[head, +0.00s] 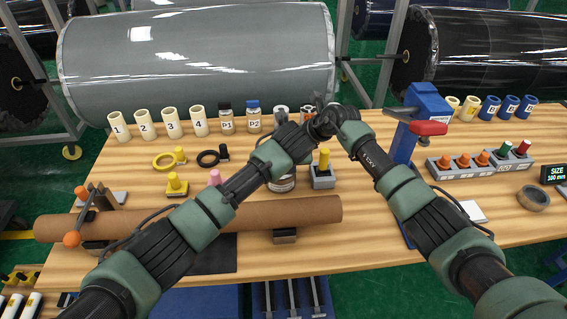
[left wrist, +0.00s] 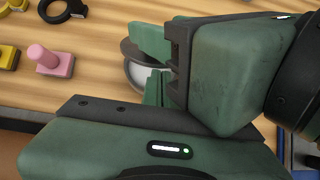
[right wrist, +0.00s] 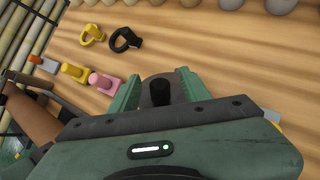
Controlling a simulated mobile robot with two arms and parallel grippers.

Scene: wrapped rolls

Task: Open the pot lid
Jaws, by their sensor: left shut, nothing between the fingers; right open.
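In the left wrist view the dark lid rim and pale pot side (left wrist: 135,72) show beyond my left gripper (left wrist: 157,90), which is shut and empty beside the pot. The two grippers are very close together.
A yellow-handled block (head: 323,170) stands right of the pot. Pink (head: 215,178) and yellow stamps (head: 176,184) lie left. A long brown tube (head: 300,211) lies in front. Several cups and jars line the back edge, and a blue dispenser (head: 427,103) stands right.

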